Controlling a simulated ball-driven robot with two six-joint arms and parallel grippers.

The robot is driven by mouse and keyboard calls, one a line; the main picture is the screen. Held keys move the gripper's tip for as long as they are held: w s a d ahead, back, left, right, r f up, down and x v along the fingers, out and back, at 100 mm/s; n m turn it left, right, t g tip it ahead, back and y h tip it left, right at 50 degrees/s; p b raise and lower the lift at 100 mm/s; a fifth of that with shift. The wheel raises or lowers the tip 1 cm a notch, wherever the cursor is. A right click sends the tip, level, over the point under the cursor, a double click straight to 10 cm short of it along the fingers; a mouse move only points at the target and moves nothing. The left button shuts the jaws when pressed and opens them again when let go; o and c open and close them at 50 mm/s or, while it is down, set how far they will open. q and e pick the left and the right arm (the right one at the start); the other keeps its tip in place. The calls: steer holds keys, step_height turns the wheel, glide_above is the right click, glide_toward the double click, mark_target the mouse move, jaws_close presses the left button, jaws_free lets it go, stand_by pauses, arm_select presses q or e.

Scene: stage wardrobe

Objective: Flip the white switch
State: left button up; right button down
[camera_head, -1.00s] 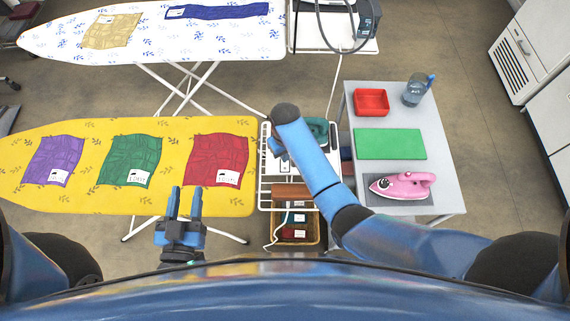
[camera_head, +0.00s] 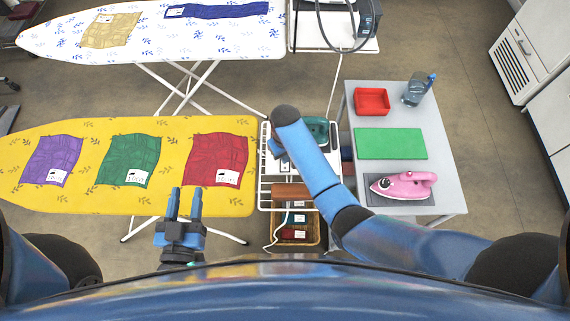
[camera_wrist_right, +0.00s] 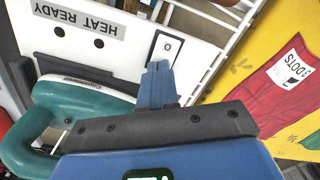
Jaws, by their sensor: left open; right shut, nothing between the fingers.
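The white switch (camera_wrist_right: 167,48) shows in the right wrist view as a small white rocker in a dark frame on a white panel (camera_wrist_right: 120,62) marked HEAT READY. My right gripper (camera_wrist_right: 158,68) is shut and empty, its fingertips at the near edge of the switch; I cannot tell whether they touch it. In the head view my right gripper (camera_head: 276,147) is over the left side of the white rack (camera_head: 265,180), and my arm hides the switch. My left gripper (camera_head: 185,203) is open and empty by the front edge of the yellow ironing board (camera_head: 120,200).
A teal iron (camera_wrist_right: 60,110) rests beside the panel, close to my right gripper. A side table (camera_head: 440,170) at right holds a pink iron (camera_head: 402,186), a green mat (camera_head: 390,144), a red tray (camera_head: 371,101) and a jug (camera_head: 416,91). Folded cloths lie on the yellow board.

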steer(key=shift+f, duration=0.3)
steer(key=shift+s+r, duration=0.1)
steer(key=shift+r, duration=0.05)
steer(key=shift+r+p, duration=0.75)
steer(key=shift+p, duration=0.05)
step_height(320, 180, up, 5)
steer(key=p, duration=0.5)
steer(key=shift+r, duration=0.2)
